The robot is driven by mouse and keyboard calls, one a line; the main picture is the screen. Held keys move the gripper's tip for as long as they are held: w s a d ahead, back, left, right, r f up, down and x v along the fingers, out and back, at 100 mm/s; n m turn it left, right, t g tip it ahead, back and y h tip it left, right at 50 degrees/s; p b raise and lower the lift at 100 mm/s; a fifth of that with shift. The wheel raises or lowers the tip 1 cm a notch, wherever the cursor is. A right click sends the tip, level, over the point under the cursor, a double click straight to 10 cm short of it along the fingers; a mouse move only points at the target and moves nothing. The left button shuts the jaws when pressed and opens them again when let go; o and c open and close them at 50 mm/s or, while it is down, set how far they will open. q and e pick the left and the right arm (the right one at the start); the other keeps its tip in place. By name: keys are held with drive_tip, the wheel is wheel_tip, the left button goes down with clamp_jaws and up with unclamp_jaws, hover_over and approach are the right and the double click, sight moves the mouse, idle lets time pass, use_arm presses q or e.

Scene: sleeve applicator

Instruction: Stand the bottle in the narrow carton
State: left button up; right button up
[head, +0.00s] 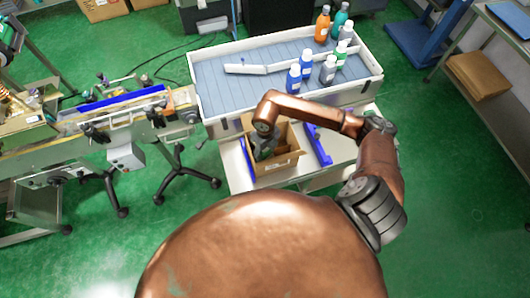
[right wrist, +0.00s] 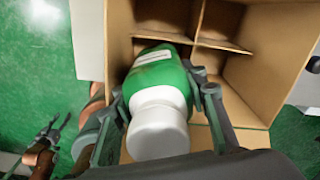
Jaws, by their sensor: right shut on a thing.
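The carton (head: 288,161) is an open brown box on the white table, with cardboard dividers inside. The dividers show in the right wrist view (right wrist: 222,45). My right gripper (head: 264,152) reaches down into the carton. In the right wrist view it (right wrist: 160,95) is shut on a green bottle (right wrist: 158,78) with a white cap. The cap points towards the camera and the body reaches between the carton walls. The bottle's base is hidden, so I cannot tell whether it touches the floor. My left gripper (right wrist: 48,130) shows small in the right wrist view, fingers apart and empty.
A white-rimmed tray (head: 208,92) behind the carton holds several bottles, including an orange one (head: 322,26) and a blue one (head: 293,79), and a white angled bar (head: 247,69). A blue strip (head: 318,145) lies right of the carton. A conveyor machine (head: 110,125) stands left.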

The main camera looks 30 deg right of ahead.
drive_tip(key=shift+f+b, duration=0.35)
drive_tip(key=shift+f, duration=0.2)
drive_tip(key=o, duration=1.2)
drive_tip(key=shift+c, duration=0.2)
wheel_tip(320, 180, up, 13)
drive_tip(key=shift+r, duration=0.1)
drive_tip(key=shift+a, duration=0.1)
